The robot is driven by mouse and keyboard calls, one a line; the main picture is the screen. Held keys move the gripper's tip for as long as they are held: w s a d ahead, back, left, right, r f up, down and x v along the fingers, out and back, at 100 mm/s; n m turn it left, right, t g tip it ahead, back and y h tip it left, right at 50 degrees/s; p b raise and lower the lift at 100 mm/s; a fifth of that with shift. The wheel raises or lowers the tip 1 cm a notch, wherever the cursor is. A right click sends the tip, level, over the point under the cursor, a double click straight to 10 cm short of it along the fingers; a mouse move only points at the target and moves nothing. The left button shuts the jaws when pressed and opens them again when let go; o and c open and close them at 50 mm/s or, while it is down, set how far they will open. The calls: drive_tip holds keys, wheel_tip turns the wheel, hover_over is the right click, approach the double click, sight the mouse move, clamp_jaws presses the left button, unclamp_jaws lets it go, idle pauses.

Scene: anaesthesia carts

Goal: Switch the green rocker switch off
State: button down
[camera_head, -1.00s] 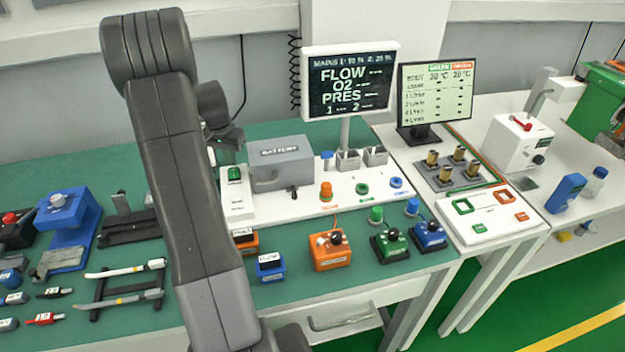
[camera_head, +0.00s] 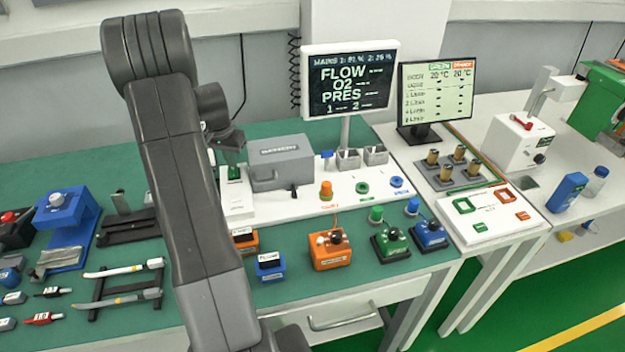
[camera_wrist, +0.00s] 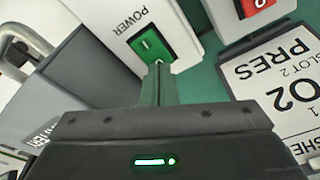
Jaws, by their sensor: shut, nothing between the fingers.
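The green rocker switch (camera_wrist: 152,46) is set in a white box (camera_wrist: 122,22) marked POWER, in the wrist view. My gripper (camera_wrist: 158,70) is shut and empty. Its fingertips are at the near edge of the green rocker and overlap it in the picture; I cannot tell whether they touch. In the head view the green switch (camera_head: 234,173) shows small and dark green on its white box (camera_head: 236,205), just right of my arm. The fingertips cannot be made out there.
A grey battery box (camera_head: 281,163) stands right beside the switch box. In the wrist view, a red switch (camera_wrist: 254,6) on another white box and a PRES panel (camera_wrist: 280,85) lie to the right. A screen (camera_head: 350,80) stands behind.

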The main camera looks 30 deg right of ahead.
drive_tip(key=shift+f, duration=0.45)
drive_tip(key=shift+r+p, duration=1.95)
drive_tip(key=shift+r, duration=1.65)
drive_tip(key=shift+f, duration=0.15)
drive_tip(key=shift+f+b, duration=2.25)
drive_tip(key=shift+f, duration=1.25)
drive_tip(key=shift+r, duration=0.1)
drive_tip(key=shift+r, duration=0.1)
